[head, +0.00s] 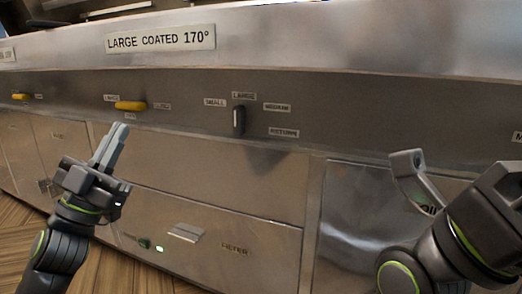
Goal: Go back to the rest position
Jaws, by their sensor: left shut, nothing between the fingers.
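My left gripper (116,146) stands in front of the fryer front at the left, its grey fingers pointing up. The fingers are together and hold nothing. Their tips are just below the yellow lever (130,105), apart from any held thing. My right arm comes in at the lower right and runs out of the picture at the right edge. Its fingertips do not show.
A black lever (239,121) sits among labels for small, large, medium and return. Another yellow lever (20,97) is at the far left. A grey bent handle (407,163) stands out beside my right arm. A green light (144,243) glows below.

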